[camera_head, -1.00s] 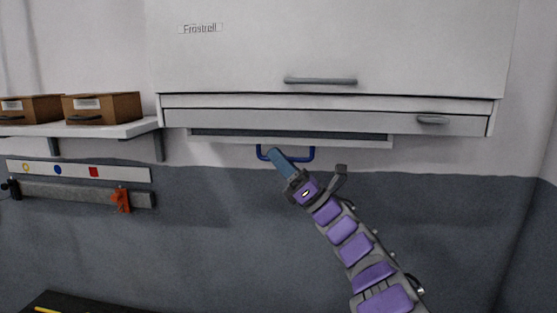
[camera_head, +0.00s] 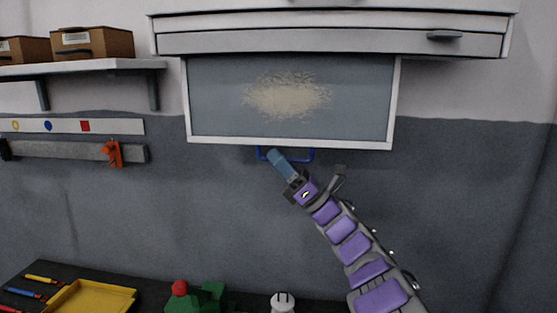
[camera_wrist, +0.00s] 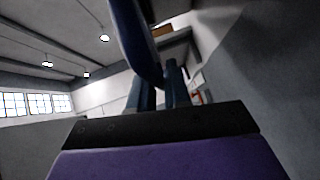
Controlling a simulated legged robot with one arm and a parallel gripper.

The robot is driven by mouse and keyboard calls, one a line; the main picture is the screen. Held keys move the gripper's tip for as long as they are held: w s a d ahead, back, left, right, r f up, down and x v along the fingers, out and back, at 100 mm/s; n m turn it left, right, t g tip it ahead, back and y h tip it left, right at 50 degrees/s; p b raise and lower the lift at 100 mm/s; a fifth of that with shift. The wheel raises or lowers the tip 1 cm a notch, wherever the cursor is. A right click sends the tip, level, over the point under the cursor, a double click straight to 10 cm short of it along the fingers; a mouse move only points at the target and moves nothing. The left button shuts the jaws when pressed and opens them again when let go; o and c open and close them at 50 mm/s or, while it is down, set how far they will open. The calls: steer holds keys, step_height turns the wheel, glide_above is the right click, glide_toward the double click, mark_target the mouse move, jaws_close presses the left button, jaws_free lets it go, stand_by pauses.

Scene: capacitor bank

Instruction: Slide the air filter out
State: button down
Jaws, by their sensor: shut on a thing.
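The air filter (camera_head: 220,85) is a flat grey panel with a white frame. It hangs out below the white cabinet (camera_head: 300,42), with a tan patch of dirt on its face. Its blue handle (camera_head: 300,157) is at the lower edge. My gripper (camera_head: 272,155) is shut on the blue handle at its left part. In the wrist view the blue handle (camera_wrist: 135,40) passes close between the dark fingers, and the filter panel itself cannot be clearly made out there.
A shelf (camera_head: 90,66) with cardboard boxes (camera_head: 92,42) is at the left. Below it a rail (camera_head: 75,148) holds an orange clamp (camera_head: 113,153). A dark table (camera_head: 45,280) at lower left carries a yellow tray (camera_head: 90,298) and a green object (camera_head: 195,300). The wall at right is clear.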

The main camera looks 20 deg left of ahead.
steer(key=c, duration=1.5)
jaws_free()
steer(key=shift+w, duration=0.1)
steer(key=shift+o, duration=1.4)
steer(key=shift+w+f, duration=0.1)
steer(key=shift+w, duration=0.05)
steer(key=shift+d+f, duration=0.35)
steer(key=shift+d, duration=0.05)
steer(key=b+v, duration=0.3)
steer(key=v, duration=1.3)
